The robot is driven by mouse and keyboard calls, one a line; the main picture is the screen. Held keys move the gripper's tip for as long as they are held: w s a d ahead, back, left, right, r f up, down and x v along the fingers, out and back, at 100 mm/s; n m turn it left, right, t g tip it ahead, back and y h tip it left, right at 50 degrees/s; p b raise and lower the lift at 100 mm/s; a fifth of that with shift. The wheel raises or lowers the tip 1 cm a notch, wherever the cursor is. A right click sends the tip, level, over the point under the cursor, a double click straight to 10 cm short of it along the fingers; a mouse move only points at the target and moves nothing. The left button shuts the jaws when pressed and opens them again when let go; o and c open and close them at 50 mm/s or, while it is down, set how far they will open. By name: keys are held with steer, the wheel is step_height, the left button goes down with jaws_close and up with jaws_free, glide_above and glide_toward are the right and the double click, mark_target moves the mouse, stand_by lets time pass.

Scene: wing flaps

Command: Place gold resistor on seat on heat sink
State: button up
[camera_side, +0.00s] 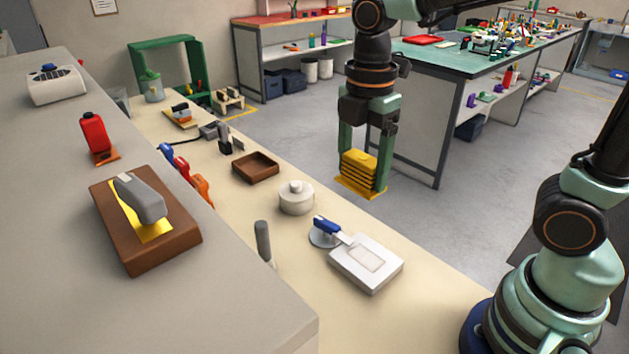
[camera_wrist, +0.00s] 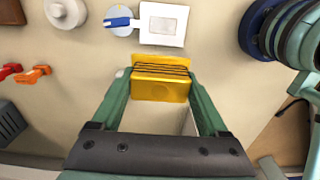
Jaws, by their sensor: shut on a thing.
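The gold resistor (camera_side: 359,172) is a ribbed yellow-gold block with flat flanges. My gripper (camera_side: 362,178) is shut on it, with one green finger on either side, and holds it in the air. In the wrist view the resistor (camera_wrist: 160,84) sits between the two fingertips. What looks like the heat sink is a pale flat block (camera_side: 350,277) on the bench, below the gripper in the side view. A lighter rectangle on its top, apparently the seat (camera_side: 364,258), is bare. In the wrist view this block (camera_wrist: 150,38) and the rectangle (camera_wrist: 162,25) lie beyond the resistor.
A blue-handled tool (camera_side: 327,226) on a round disc touches or nearly touches the pale block. A white lidded pot (camera_side: 296,201) and a brown tray (camera_side: 256,167) stand farther back. A grey upright handle (camera_side: 263,240) stands to the left. Bare bench lies around the block.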

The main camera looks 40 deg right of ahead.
mark_target(366, 257)
steer(key=d+f, duration=0.1)
steer(key=f, duration=0.5)
steer(key=d+f, duration=0.1)
steer(key=f, duration=0.6)
steer(key=d+f, duration=0.1)
steer(key=f, duration=0.5)
steer(key=shift+s+d+f, duration=0.2)
steer(key=shift+d+f, duration=0.05)
steer(key=shift+d, duration=0.15)
steer(key=shift+f, duration=0.15)
steer(key=o, duration=1.4)
